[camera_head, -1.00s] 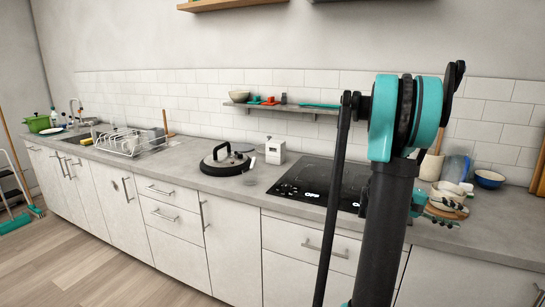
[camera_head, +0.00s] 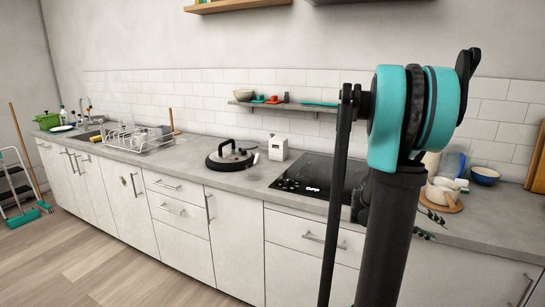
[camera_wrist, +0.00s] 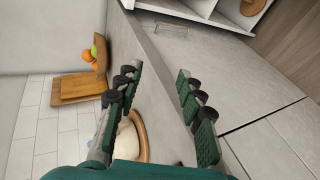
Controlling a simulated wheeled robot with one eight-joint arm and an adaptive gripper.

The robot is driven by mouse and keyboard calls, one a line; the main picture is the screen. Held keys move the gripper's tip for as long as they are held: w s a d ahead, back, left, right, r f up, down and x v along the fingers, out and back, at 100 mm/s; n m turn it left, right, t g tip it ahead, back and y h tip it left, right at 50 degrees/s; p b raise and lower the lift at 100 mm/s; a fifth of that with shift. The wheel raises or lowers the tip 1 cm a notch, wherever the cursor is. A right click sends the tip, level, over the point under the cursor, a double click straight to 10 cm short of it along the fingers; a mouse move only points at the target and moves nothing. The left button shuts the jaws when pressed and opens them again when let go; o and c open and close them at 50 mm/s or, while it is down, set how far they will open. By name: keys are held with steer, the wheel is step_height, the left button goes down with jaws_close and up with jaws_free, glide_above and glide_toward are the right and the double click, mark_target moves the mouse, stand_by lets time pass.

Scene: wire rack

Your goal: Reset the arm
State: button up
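My gripper (camera_wrist: 158,75) shows in the wrist view with its two green-padded fingers spread apart and nothing between the tips. It is over the front part of the grey countertop (camera_wrist: 150,55), with cabinet fronts beyond on the right. In the head view my raised arm, with its teal joint, stands at the right and hides part of the hob. Only small dark tips of my gripper (camera_head: 424,234) show there, just right of the arm, near the counter's front.
A white bowl on a round wooden board (camera_head: 446,203) and a blue bowl (camera_head: 485,175) stand close by. A lidded pan (camera_head: 230,157), a white box (camera_head: 277,148) and a wire dish rack (camera_head: 135,138) are further left. The counter's right front is clear.

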steer(key=s+a+f+n+t+y, duration=0.1)
steer(key=a+f+y, duration=0.3)
steer(key=a, duration=0.8)
steer(key=s+a+f+n+t+y, duration=0.1)
steer(key=a+f+t+y, duration=0.2)
steer(key=a, duration=0.9)
steer(key=s+a+f+n+t+y, duration=0.1)
steer(key=a+f, duration=0.5)
steer(key=a, duration=0.6)
steer(key=s+t+y, duration=0.1)
steer(key=t+y, duration=0.1)
steer(key=y, duration=0.1)
steer(key=shift+t+y, duration=0.3)
steer(key=shift+t, duration=0.1)
steer(key=shift+a, duration=0.1)
